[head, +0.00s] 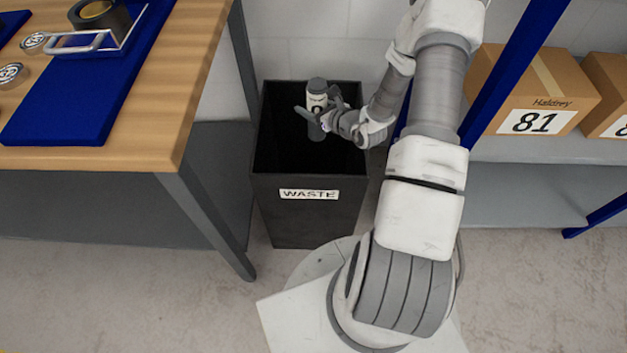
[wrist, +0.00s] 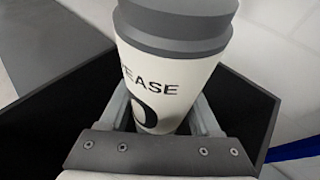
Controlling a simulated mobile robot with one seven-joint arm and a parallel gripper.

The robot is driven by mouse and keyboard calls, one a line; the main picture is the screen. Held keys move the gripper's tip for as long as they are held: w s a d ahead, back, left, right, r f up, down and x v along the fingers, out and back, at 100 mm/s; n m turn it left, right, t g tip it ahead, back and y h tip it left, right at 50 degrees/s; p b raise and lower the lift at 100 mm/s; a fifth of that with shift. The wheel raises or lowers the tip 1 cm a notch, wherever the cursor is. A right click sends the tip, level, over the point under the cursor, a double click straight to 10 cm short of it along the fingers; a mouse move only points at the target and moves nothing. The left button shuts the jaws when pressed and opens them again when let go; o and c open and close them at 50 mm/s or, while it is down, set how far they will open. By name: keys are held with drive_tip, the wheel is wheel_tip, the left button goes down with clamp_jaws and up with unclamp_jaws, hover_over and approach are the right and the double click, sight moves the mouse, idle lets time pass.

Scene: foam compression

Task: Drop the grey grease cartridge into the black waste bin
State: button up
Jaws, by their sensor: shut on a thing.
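The grease cartridge (head: 317,100) is grey with a white label and stands about upright in my gripper (head: 322,114). In the wrist view the cartridge (wrist: 172,70) shows its grey cap, with part of the word GREASE and a dark mark on the label. My gripper (wrist: 165,115) is shut on it, one finger on each side. The black waste bin (head: 310,215), labelled WASTE, stands on the floor, open at the top. The cartridge appears over the bin's opening in both views; its exact height against the rim is hard to tell. The bin's dark inner wall (wrist: 60,115) surrounds the cartridge in the wrist view.
A wooden workbench (head: 150,110) stands left of the bin, with a blue mat (head: 70,110), a tape dispenser (head: 100,25) and tins on it. A shelf (head: 520,150) at the right holds cardboard boxes (head: 545,85), one marked 81. A pale wall is behind the bin.

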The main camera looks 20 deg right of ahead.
wheel_tip(320, 180, down, 4)
drive_tip(key=shift+f+b, duration=0.1)
drive_tip(key=shift+b, duration=1.15)
drive_tip(key=o, duration=1.5)
drive_tip(key=shift+c, duration=0.2)
drive_tip(key=shift+s, duration=0.1)
drive_tip(key=p+v, duration=0.4)
drive_tip(key=v, duration=1.3)
drive_tip(key=shift+s, duration=0.2)
